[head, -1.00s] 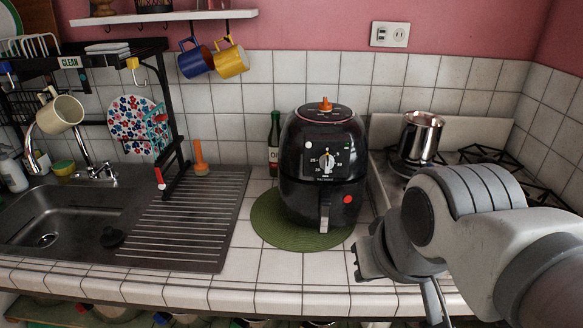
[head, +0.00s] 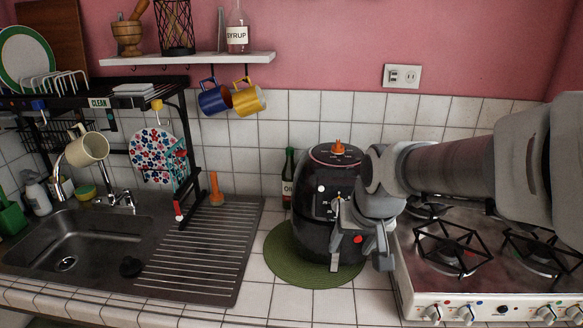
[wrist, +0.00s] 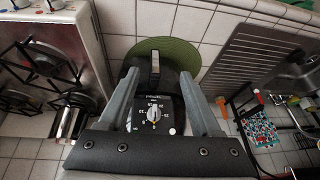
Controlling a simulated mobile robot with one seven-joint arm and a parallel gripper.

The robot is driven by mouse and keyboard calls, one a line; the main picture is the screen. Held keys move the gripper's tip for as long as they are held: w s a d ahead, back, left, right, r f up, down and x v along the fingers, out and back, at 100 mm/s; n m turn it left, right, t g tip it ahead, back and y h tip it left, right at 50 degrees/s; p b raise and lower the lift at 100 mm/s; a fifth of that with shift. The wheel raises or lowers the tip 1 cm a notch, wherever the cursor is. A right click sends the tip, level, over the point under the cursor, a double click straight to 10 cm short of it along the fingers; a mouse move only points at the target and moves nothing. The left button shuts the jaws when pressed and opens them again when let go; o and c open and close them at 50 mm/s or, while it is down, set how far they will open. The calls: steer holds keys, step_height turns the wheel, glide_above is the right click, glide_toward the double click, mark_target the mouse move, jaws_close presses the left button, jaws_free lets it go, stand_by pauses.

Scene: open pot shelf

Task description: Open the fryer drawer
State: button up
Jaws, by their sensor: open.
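The black air fryer (head: 325,190) stands upright on the counter, with an orange knob on its lid and a dial on its front. It also shows in the wrist view (wrist: 172,92). Its drawer looks closed. The drawer handle (wrist: 155,66) sticks out between my two fingers in the wrist view, with visible space on both sides. My gripper (wrist: 160,74) is open and holds nothing. In the head view my gripper (head: 360,252) is in front of the fryer's right side and hides part of its front. Contact with the handle cannot be told.
The fryer stands on a round green mat (head: 290,262). A stove (head: 480,285) with black grates is close on the right. A sink (head: 85,245) and ribbed drainboard (head: 200,250) lie left. A dark bottle (head: 287,180) stands behind the fryer; mugs hang above.

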steer(key=w+f+h+p, duration=0.1)
steer(key=w+f+p, duration=0.2)
steer(key=w, duration=0.5)
steer(key=shift+m, duration=0.3)
steer(key=x, duration=1.7)
steer(key=shift+f, duration=0.3)
steer(key=shift+d, duration=0.1)
steer(key=shift+c, duration=0.2)
jaws_close()
